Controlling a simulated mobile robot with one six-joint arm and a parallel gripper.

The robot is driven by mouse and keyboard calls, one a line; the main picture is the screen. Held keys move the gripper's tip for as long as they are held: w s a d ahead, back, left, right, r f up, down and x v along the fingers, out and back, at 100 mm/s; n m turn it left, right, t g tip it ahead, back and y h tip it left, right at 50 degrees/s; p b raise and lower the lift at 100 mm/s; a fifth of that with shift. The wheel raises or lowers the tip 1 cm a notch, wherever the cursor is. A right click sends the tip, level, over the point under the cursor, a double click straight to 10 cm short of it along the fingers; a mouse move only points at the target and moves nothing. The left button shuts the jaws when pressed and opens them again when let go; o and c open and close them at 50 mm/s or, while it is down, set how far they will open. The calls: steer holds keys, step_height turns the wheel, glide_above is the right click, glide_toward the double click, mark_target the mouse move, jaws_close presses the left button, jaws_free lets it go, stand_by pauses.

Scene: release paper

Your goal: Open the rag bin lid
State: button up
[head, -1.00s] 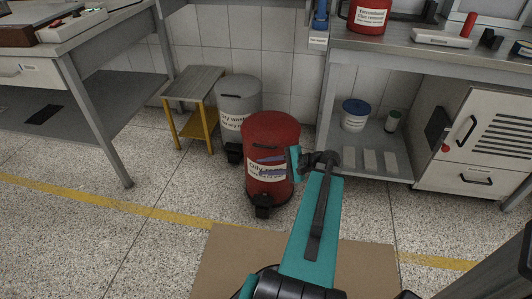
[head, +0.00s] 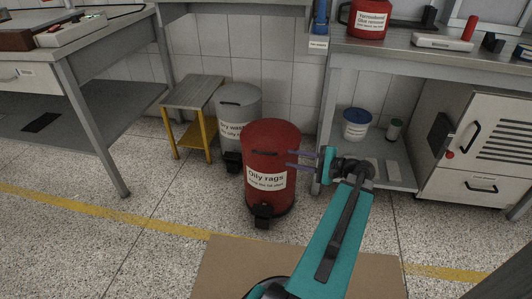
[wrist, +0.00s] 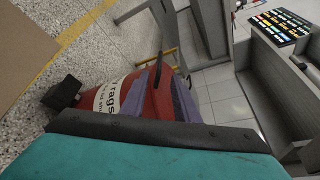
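The red rag bin (head: 270,195) stands upright on the floor, with a white "Oily rags" label (head: 266,179) and a black pedal (head: 263,212) at its front base. Its domed red lid (head: 272,132) is shut. In the head view my gripper (head: 289,159) is at the bin's right side, just below the lid, its two purple fingers apart and pointing left. I cannot tell whether they touch the bin. In the wrist view the open fingers (wrist: 168,74) partly hide the red bin (wrist: 128,82); its label and pedal show at left.
A grey waste bin (head: 238,105) stands close behind the red bin, and a small yellow-legged stool (head: 194,92) is left of it. The bench's lower shelf (head: 392,172) with a white tub (head: 356,126) is at right. The floor in front is clear around a brown mat (head: 225,270).

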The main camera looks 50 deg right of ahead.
mark_target(268, 154)
steer(key=b+x, duration=0.4)
steer(key=x, duration=0.9)
steer(key=shift+w+f, duration=0.1)
steer(key=shift+w, duration=0.15)
steer(key=shift+a, duration=0.1)
jaws_close()
steer(key=shift+d, duration=0.25)
steer(key=shift+w+a, duration=0.1)
steer(key=shift+a, duration=0.1)
